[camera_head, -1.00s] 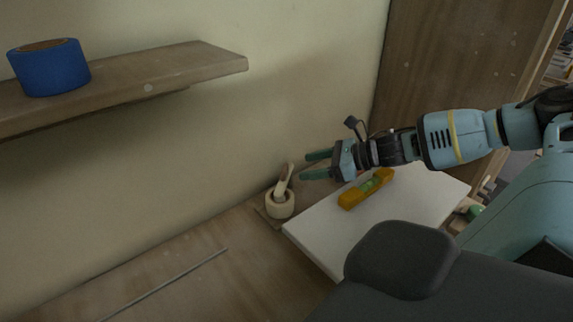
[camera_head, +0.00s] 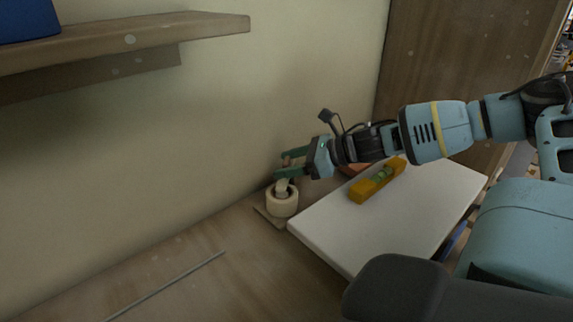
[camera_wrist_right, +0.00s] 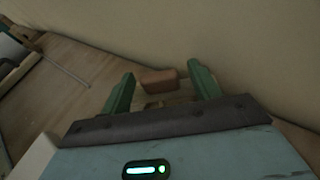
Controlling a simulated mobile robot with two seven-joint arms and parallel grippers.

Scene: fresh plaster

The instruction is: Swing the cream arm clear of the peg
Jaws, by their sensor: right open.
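A round cream base (camera_head: 282,204) sits on a small wooden board against the wall. The short cream arm (camera_head: 282,186) rises from it, its upper part hidden by my gripper. My right gripper (camera_head: 281,164) is open, its green fingers at the top of the cream arm. I cannot tell whether they touch it. The right wrist view shows the open fingers (camera_wrist_right: 161,72) with a reddish-brown block (camera_wrist_right: 158,80) beyond and between them. I cannot make out a peg. My left gripper is not in the head view.
A white board (camera_head: 385,225) lies right of the base, with a yellow spirit level (camera_head: 377,181) on it. A thin grey rod (camera_head: 165,287) lies on the wooden bench at front left.

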